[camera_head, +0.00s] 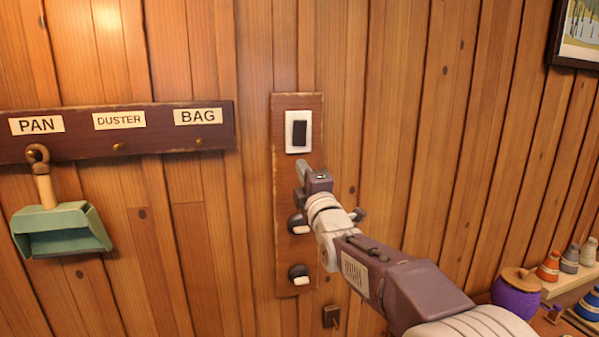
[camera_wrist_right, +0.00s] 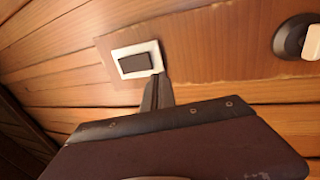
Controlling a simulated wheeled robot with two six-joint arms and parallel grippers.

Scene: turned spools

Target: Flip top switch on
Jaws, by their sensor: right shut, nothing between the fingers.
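The top switch (camera_head: 299,131) is a dark rocker in a white frame, at the top of a brown wooden panel (camera_head: 284,190) on the wall. It also shows in the right wrist view (camera_wrist_right: 133,63). I cannot tell which way the rocker is tilted. My right gripper (camera_head: 302,171) is shut and empty, with its tips just below the switch. In the right wrist view its fingertips (camera_wrist_right: 158,88) overlap the lower right corner of the white frame; whether they touch it is unclear. My left gripper is not in view.
Below on the panel are two dark round knobs with pale levers (camera_head: 299,224) (camera_head: 299,274); my arm partly covers that area. A labelled peg rail (camera_head: 160,127) with a hanging green dustpan (camera_head: 62,232) is at left. Spools and a purple pot (camera_head: 516,296) stand at lower right.

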